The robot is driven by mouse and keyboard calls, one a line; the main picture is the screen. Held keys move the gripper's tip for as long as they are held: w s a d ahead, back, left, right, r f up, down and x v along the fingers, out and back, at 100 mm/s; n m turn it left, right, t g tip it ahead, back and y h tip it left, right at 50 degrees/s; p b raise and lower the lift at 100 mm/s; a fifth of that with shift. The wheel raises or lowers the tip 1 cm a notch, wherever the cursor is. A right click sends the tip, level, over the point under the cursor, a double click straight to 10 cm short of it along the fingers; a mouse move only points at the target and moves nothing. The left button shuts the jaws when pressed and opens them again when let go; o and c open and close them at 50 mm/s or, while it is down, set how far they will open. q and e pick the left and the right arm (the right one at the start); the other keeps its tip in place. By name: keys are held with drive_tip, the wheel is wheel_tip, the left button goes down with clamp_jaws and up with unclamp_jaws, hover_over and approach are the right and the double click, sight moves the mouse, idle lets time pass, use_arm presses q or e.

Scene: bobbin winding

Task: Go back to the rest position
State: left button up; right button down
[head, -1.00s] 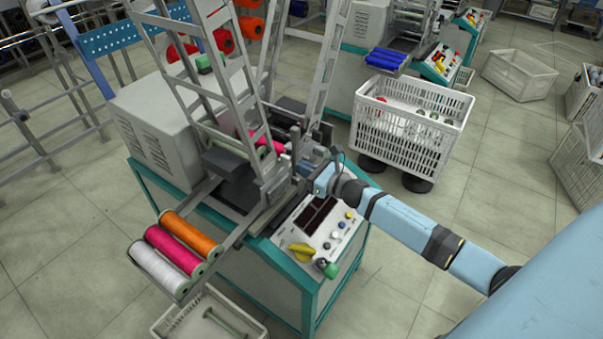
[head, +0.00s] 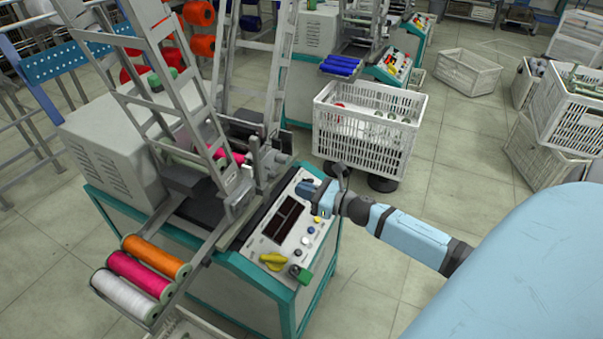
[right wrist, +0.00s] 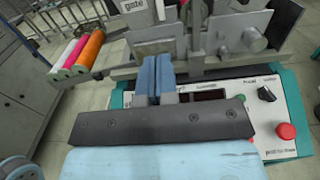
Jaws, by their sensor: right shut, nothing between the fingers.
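My right gripper (head: 308,192) is shut and empty. In the head view it is over the upper right part of the winding machine's control panel (head: 288,232), apart from the machine's upright frames. In the right wrist view its two blue fingers (right wrist: 155,80) are together, pointing at the metal plates, with the panel (right wrist: 265,115) below and to the right. The winding machine (head: 215,270) has a teal frame and a grey housing. My left gripper is in neither view.
A rack at the machine's front left holds orange, pink and white thread spools (head: 140,275). A white crate (head: 365,130) stands behind my right arm, with more crates (head: 468,72) at the far right.

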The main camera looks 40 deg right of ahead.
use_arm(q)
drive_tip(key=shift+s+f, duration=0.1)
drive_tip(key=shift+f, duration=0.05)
use_arm(e)
drive_tip(key=s+a+f+n+g+h, duration=0.25)
drive_tip(key=s+a+f+n, duration=0.45)
drive_tip(key=s+a+n, duration=0.7)
drive_tip(key=s+a+f+n+g+h, duration=0.1)
drive_tip(key=s+a+f+n+g, duration=0.5)
drive_tip(key=n, duration=1.4)
use_arm(q)
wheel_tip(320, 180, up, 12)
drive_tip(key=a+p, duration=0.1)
drive_tip(key=p, duration=1.2)
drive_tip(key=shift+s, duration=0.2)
use_arm(e)
wheel_tip(320, 180, up, 12)
drive_tip(key=a+t, duration=0.2)
drive_tip(key=t, duration=0.1)
drive_tip(key=shift+s+f, duration=0.15)
drive_tip(key=shift+s, duration=0.25)
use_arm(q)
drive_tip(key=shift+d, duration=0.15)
